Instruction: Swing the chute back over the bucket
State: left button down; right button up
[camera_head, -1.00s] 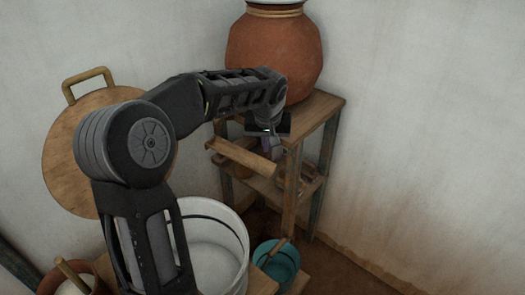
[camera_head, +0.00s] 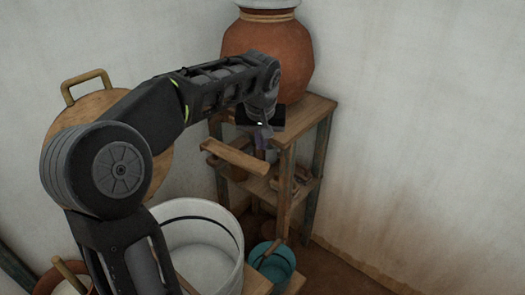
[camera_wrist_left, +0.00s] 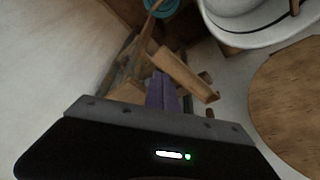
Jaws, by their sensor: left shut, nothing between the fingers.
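The chute (camera_head: 240,156) is a short wooden trough at the stand's front, its left end reaching toward the white bucket (camera_head: 236,258), whose open mouth is below and to the left. A small teal bucket (camera_head: 275,268) stands on the right. In the wrist view the chute (camera_wrist_left: 182,73) lies just beyond my fingers, with the white bucket (camera_wrist_left: 262,38) at the upper right and part of the teal bucket (camera_wrist_left: 160,8) at the top. My left gripper (camera_head: 263,145) is shut and empty beside the chute's right end; I cannot tell if it touches. My right gripper is not in view.
A large clay pot (camera_head: 268,55) sits on the wooden stand (camera_head: 312,105), close behind my left arm. A round wooden lid (camera_head: 155,160) leans at the left wall. The right side is bare wall and open floor.

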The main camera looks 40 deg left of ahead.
pick_arm(q)
jog(key=v, duration=0.4)
jog(key=shift+s+d, duration=0.1)
jog(key=shift+d, duration=0.1)
dwell(0.3)
jog(key=w+d+m+t, duration=0.2)
jog(key=w+d+t, duration=0.1)
jog(key=w, duration=0.2)
jog(key=w+d+f+m+h, duration=0.1)
jog(key=d+f+h, duration=0.1)
jog(key=d+f, duration=0.7)
jog(key=w+d+f+m+h, duration=0.1)
jog(key=d+f+m+h, duration=0.3)
jog(key=f, duration=0.9)
jog(key=s+d+f+n, duration=0.3)
jog(key=s+d+f, duration=0.35)
jog(key=f, duration=0.35)
jog(key=s+d+f+g, duration=0.2)
jog(key=s+f, duration=0.2)
jog(key=s, duration=0.4)
jog(key=s+d+f+g, duration=0.2)
jog(key=s+f, duration=0.3)
jog(key=s, duration=0.3)
jog(key=s+d+f+g+p, duration=0.1)
jog(key=s+d+f, duration=0.3)
jog(key=s, duration=0.4)
jog(key=shift+s+f+g, duration=0.3)
jog(key=shift+f+g, duration=0.2)
jog(key=shift+f, duration=0.15)
